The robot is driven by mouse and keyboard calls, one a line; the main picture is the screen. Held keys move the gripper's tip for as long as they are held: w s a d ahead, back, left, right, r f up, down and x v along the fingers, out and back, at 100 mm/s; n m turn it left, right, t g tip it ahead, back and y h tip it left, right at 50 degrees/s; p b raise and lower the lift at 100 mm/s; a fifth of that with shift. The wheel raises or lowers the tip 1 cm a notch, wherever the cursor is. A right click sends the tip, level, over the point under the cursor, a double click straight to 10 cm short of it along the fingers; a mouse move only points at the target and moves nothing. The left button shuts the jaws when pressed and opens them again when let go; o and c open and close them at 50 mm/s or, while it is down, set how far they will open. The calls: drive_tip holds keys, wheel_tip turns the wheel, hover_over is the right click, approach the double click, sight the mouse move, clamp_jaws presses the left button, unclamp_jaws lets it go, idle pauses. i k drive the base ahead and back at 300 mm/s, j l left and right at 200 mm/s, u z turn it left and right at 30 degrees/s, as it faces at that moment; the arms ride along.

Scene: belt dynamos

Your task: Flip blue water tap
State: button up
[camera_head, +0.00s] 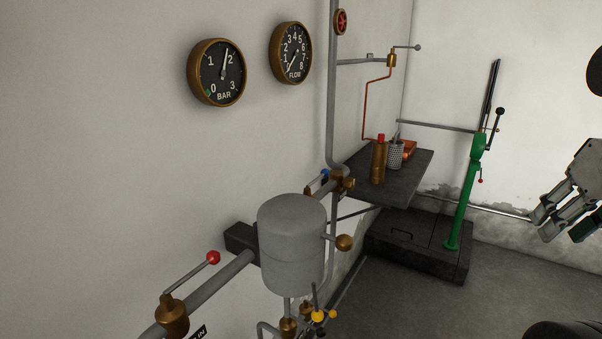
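The blue water tap (325,174) shows as a small blue handle end in the middle of the view, beside a brass valve fitting (342,184) on the grey pipe. It is partly hidden behind the fitting and pipe, so its exact angle is hard to tell. My gripper (540,228) is at the right edge, pointing down and left. Its fingers look apart, with nothing between them. It is well to the right of the tap and touches nothing.
A grey tank (292,240) stands in front of the tap. A red-knobbed lever (192,274) is at lower left. A dark shelf (408,188) with a brass bottle (378,162) lies behind. A green hand pump (465,190) stands between shelf and gripper.

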sight(325, 172)
drive_tip(key=i+l+u, duration=0.1)
drive_tip(key=u, duration=0.35)
drive_tip(key=i+l+u, duration=0.1)
drive_tip(key=u, duration=0.35)
drive_tip(key=l+u, duration=0.25)
drive_tip(key=u, duration=0.25)
drive_tip(key=i+l+u, duration=0.1)
drive_tip(key=l+u, duration=0.25)
drive_tip(key=l, duration=0.55)
drive_tip(key=l+u, duration=0.35)
drive_tip(key=l, duration=1.45)
drive_tip(key=k+j, duration=0.1)
drive_tip(key=k, duration=0.25)
